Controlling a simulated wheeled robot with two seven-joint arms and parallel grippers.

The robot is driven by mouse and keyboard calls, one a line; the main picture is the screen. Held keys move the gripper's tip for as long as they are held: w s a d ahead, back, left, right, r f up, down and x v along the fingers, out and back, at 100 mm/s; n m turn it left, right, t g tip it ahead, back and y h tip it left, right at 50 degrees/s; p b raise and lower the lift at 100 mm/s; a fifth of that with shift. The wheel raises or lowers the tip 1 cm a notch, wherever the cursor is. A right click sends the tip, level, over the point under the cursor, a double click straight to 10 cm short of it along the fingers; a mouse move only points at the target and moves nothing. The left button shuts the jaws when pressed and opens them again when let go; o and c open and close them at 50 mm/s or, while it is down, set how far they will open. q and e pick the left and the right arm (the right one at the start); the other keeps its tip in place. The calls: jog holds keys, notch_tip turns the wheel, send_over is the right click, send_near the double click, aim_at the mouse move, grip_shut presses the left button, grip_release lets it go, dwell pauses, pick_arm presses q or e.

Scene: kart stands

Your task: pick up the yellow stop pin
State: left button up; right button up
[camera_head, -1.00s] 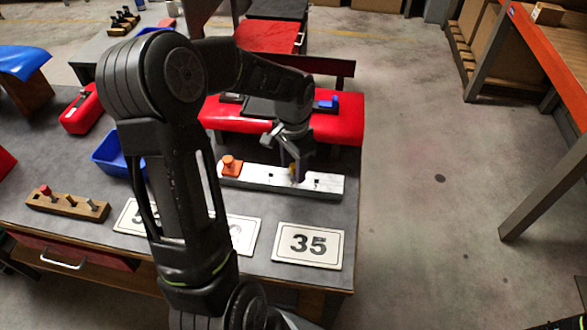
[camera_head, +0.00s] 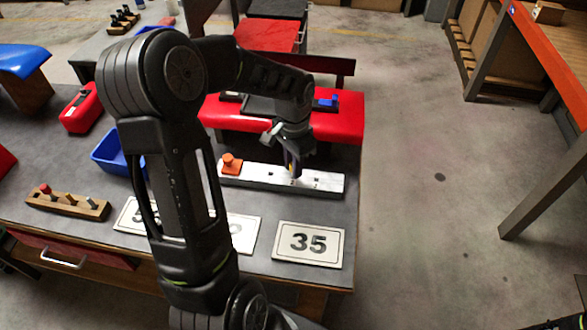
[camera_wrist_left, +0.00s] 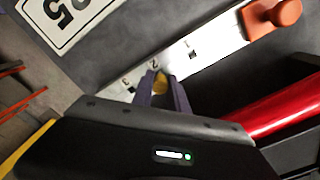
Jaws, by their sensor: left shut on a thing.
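The yellow stop pin (camera_wrist_left: 160,84) shows as a small yellow patch between the fingertips in the left wrist view, by the hole marked 2 on the pale metal bar (camera_wrist_left: 210,42). My left gripper (camera_wrist_left: 160,79) is shut on it, and the fingers hide most of the pin. In the head view the left gripper (camera_head: 293,174) points down at the middle of the bar (camera_head: 330,184). I cannot tell whether the pin is still seated in its hole.
An orange knobbed block (camera_head: 230,164) sits at the bar's left end. Number plates, including the 35 plate (camera_head: 308,243), lie in front. A wooden peg block (camera_head: 66,203) and blue bin (camera_head: 115,157) are to the left. A red kart part (camera_head: 340,128) lies behind.

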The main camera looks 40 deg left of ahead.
pick_arm(q)
grip_shut()
notch_tip(320, 180, up, 10)
jog(key=shift+r+b, duration=0.1)
jog(key=shift+b, duration=0.4)
jog(key=shift+d, duration=0.1)
dwell(0.5)
